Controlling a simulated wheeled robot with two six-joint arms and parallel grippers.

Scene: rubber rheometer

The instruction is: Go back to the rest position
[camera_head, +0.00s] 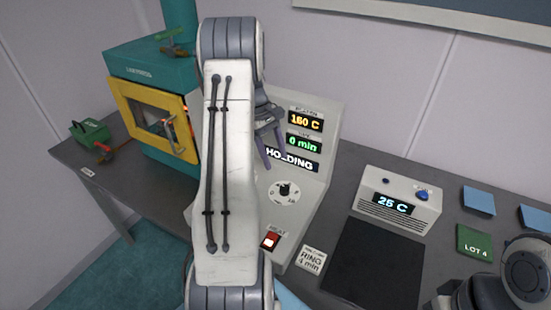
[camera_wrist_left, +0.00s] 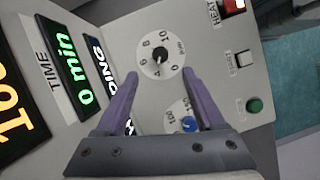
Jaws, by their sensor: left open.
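My left gripper (camera_head: 268,148) is in front of the rheometer's control panel (camera_head: 318,185), partly hidden behind my own forearm. Its two purple fingers are open and empty. The same knob shows in the head view (camera_head: 285,190). A blue knob (camera_wrist_left: 188,124) shows between the fingers. My right gripper is not in view; only a grey part of that arm shows at the lower right.
The displays read 160 C (camera_head: 306,121), 0 min (camera_head: 304,144) and HOLDING. A lit red HEAT switch (camera_head: 270,240) is low on the panel. A teal press (camera_head: 150,65) with a yellow-framed door (camera_head: 150,115) stands left. A 25 C unit (camera_head: 397,197) and black mat (camera_head: 372,265) are right.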

